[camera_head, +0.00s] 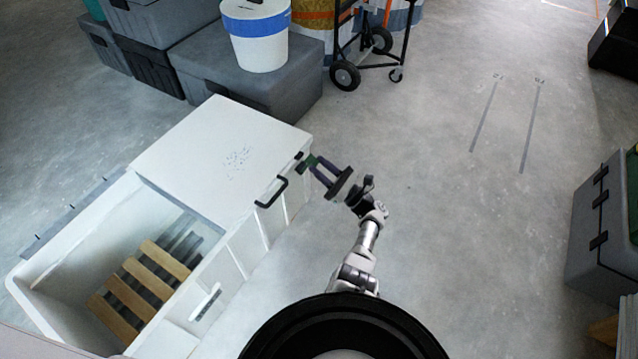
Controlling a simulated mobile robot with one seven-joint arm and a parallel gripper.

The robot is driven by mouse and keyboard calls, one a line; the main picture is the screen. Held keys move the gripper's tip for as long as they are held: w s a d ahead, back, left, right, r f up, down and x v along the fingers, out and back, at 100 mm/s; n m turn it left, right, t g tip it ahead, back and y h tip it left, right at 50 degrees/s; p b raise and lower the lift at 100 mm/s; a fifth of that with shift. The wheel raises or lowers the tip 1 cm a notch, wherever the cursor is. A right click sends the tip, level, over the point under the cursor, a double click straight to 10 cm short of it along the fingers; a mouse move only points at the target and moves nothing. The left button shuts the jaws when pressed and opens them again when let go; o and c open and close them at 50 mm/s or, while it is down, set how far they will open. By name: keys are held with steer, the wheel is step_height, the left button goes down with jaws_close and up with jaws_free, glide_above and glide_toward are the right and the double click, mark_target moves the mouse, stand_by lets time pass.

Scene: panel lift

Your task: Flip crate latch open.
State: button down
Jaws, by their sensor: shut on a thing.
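The white crate (268,222) stands at the left, with a white lid panel (215,150) over its far part. A black handle (271,193) is on the same edge, a little nearer and left of my fingers.
The crate's near left part is open, with wooden slats (148,278) inside. Grey cases (248,85) and a white bucket (257,38) stand behind the crate. A wheeled cart (368,45) is at the back. A grey case (600,225) stands far right. The floor (470,220) between is clear.

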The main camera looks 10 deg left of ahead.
steer(key=shift+d+f+b, duration=0.1)
steer(key=shift+b, duration=0.4)
steer(key=c, duration=1.1)
jaws_free()
steer(key=s+d, duration=0.1)
steer(key=d, duration=0.3)
steer(key=s+d+f, duration=0.1)
steer(key=s+d, duration=0.1)
steer(key=d, duration=0.3)
steer(key=s+d, duration=0.2)
steer(key=d, duration=0.2)
steer(key=shift+d+f, duration=0.25)
steer(key=shift+d, duration=0.1)
steer(key=shift+r+p, duration=0.1)
steer(key=shift+p, duration=0.2)
